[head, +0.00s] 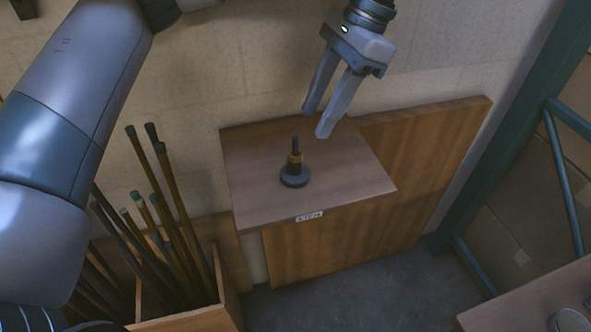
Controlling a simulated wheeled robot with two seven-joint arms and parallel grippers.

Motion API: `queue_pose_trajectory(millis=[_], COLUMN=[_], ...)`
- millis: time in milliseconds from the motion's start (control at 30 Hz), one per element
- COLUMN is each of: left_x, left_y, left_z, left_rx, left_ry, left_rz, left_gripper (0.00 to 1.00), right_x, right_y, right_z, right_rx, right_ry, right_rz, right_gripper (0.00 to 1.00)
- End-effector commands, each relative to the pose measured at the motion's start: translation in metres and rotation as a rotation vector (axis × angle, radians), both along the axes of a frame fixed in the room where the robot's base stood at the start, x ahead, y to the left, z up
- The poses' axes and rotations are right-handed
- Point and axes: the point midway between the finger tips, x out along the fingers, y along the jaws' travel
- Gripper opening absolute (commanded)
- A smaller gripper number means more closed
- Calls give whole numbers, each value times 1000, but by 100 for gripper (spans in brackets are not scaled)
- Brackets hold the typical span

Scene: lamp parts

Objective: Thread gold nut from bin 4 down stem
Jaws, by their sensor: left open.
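A dark stem (295,142) stands upright on a round dark base (294,179) on the small wooden shelf (350,188). A gold nut (294,158) sits around the stem, low down, just above the base; whether it is fully seated is too small to tell. My left gripper (315,124) is open and empty, its two grey fingers pointing down, a little above and to the right of the stem's top in the picture. It does not touch the stem or the nut. My right gripper is not in view, and no bin 4 can be made out.
A wooden box (190,320) with several upright rods (165,235) stands at the lower left. A wooden panel (440,160) stands behind the shelf. A green metal frame (510,130) and a table corner (520,308) are at right. The shelf around the base is clear.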

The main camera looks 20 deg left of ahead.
Motion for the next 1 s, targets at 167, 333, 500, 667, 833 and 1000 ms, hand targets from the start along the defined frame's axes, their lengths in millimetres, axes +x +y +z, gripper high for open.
queue_pose_trajectory(millis=[167, 333, 500, 667, 833, 1000], left_x=[8, 15, 19, 21, 21, 21], left_y=[-12, -22, -28, -30, -31, -30], left_z=[35, 62, 79, 84, 84, 84], left_rx=[1, 0, 1, 0, 0, 0], left_ry=[-3, -2, 2, 2, 4, 3], left_rz=[1, -1, -2, -1, -2, -2], left_gripper=[42, 42, 42, 42, 42, 42], right_x=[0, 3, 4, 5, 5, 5], right_y=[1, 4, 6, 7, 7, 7], right_z=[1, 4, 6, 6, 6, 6], right_rx=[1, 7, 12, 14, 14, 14], right_ry=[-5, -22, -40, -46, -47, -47], right_rz=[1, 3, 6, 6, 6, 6], right_gripper=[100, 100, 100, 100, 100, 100])
